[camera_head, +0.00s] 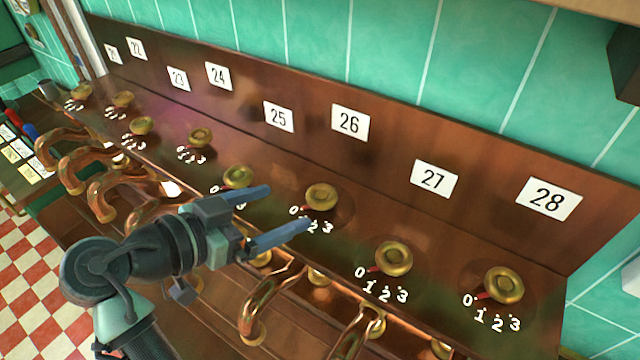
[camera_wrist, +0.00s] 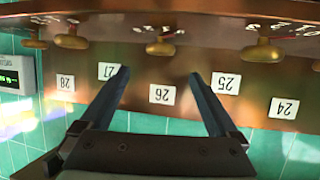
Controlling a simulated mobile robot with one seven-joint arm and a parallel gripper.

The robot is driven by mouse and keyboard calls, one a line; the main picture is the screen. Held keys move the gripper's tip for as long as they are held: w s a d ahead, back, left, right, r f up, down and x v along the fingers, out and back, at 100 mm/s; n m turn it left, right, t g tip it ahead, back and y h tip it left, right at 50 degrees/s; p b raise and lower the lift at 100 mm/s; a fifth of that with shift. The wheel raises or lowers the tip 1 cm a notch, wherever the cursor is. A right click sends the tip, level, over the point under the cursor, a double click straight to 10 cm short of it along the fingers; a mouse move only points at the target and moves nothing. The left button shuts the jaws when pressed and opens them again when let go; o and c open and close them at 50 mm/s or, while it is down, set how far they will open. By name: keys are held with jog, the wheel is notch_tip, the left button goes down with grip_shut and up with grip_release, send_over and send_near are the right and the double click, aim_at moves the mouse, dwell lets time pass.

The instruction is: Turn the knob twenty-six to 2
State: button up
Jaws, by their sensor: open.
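Knob twenty-six (camera_head: 321,196) is a round brass knob on the copper panel, below the white label 26 (camera_head: 350,122). Its small red pointer is at its lower left, near the 0; the digits 2 and 3 show below it, and the 1 is hidden behind my lower finger. My gripper (camera_head: 288,207) is open and empty, its fingers pointing toward this knob from the left, apart from it as far as I can tell. In the wrist view the knob (camera_wrist: 160,48) appears upside down, beyond and roughly centred between the fingertips (camera_wrist: 157,73).
Knob twenty-five (camera_head: 238,177) is close to my upper finger. Knob twenty-seven (camera_head: 393,258) and knob twenty-eight (camera_head: 503,285) stand to the right. Curved copper spouts (camera_head: 268,305) project below the panel. The upright copper back (camera_head: 400,150) rises behind the knobs.

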aim_at(322, 192)
jog(key=p+x, duration=0.1)
jog(key=x, duration=0.8)
jog(key=shift+w+d+f+p, duration=0.1)
jog(key=shift+w+d+p, duration=0.1)
jog(key=shift+p, duration=0.15)
jog(key=c, duration=1.4)
jog(key=shift+o, duration=0.2)
